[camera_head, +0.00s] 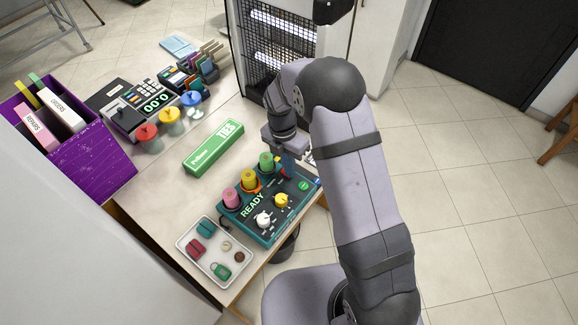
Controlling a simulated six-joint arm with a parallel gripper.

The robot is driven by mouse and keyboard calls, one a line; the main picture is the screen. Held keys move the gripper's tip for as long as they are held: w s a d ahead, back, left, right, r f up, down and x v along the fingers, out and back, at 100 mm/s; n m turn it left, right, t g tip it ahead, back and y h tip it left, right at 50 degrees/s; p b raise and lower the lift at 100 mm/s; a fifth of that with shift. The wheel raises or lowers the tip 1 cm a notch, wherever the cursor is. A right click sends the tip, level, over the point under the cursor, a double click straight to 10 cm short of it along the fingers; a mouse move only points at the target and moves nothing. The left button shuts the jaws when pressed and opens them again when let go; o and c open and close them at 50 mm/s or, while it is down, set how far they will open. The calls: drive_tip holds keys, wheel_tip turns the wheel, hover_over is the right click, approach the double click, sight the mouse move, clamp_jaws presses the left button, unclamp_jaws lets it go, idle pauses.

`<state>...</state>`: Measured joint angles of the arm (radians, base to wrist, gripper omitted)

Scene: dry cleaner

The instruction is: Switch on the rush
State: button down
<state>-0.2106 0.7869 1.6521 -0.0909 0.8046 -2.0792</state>
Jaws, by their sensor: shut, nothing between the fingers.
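A teal control panel (268,228) lies at the front right of the table, with a READY display (252,205). It carries a white knob (263,219), a yellow knob (282,200) and a small green button (303,185). Their labels are too small to read, so I cannot tell which control is the rush. My gripper (288,171) is shut and empty over the far right part of the panel, close to the green button. Whether it touches anything there is unclear. My arm hides part of that far edge.
Pink (231,198), yellow (250,181) and green (266,162) cylinders stand along the panel's far side, close to my gripper. A tray (181,247) of small items is at front left. A green TIES box (213,148) lies behind. A lit wire-mesh cabinet (271,42) stands behind my arm.

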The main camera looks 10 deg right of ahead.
sight(281, 171)
drive_tip(key=shift+s+f, duration=0.15)
drive_tip(key=shift+w+a, duration=0.45)
drive_tip(key=shift+w, duration=0.05)
drive_tip(key=shift+w+a, duration=0.2)
drive_tip(key=shift+d, duration=0.15)
drive_tip(key=shift+p, duration=0.3)
drive_tip(key=shift+r+p, duration=0.65)
drive_tip(key=shift+r, duration=0.3)
wheel_tip(281, 171, up, 12)
drive_tip(key=w+a+b, duration=0.1)
drive_tip(key=shift+a+r, duration=0.15)
